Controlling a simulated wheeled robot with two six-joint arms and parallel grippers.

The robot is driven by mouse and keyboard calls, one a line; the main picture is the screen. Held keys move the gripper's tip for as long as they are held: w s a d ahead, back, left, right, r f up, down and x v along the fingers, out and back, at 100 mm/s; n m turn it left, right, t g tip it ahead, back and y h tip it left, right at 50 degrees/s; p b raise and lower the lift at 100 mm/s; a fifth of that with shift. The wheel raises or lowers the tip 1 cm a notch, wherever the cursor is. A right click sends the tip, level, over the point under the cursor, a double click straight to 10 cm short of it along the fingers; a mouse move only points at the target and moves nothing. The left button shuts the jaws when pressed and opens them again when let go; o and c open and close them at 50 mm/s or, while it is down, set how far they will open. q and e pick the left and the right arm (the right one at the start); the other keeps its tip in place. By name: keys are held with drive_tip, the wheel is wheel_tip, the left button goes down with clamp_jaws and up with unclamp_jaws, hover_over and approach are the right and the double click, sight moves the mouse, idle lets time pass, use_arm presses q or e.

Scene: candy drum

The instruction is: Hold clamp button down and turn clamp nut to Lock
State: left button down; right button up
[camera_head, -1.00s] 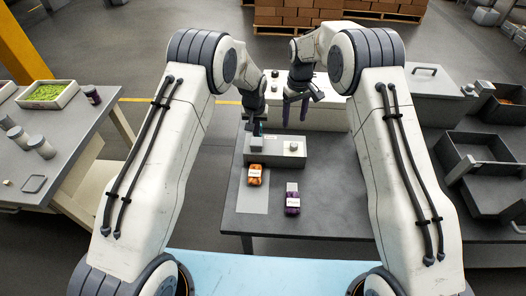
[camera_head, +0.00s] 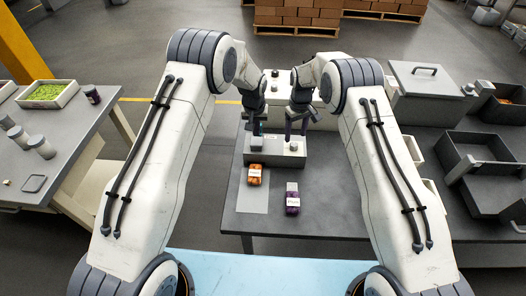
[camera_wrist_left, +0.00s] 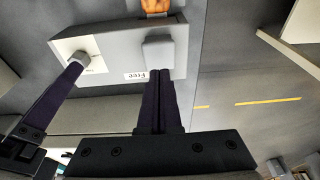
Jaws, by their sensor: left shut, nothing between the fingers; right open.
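The grey clamp box (camera_head: 277,158) sits on the dark table. It also shows in the left wrist view (camera_wrist_left: 116,53). The square clamp button (camera_wrist_left: 158,48) is on its top, beside a label reading "Free" (camera_wrist_left: 135,76). My left gripper (camera_wrist_left: 158,73) is shut and empty, its fingertips at the button's edge; I cannot tell whether they press it. The round clamp nut (camera_wrist_left: 80,58) is at the box's other end, with a small label too small to read. My right gripper (camera_head: 295,138) is open over the nut, and a dark finger reaches it in the wrist view.
A larger pale box (camera_head: 326,118) stands behind.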

sight(256, 141)
use_arm(q)
drive_tip(key=shift+s+f, duration=0.1)
drive_tip(key=shift+f, duration=2.3)
idle(0.9)
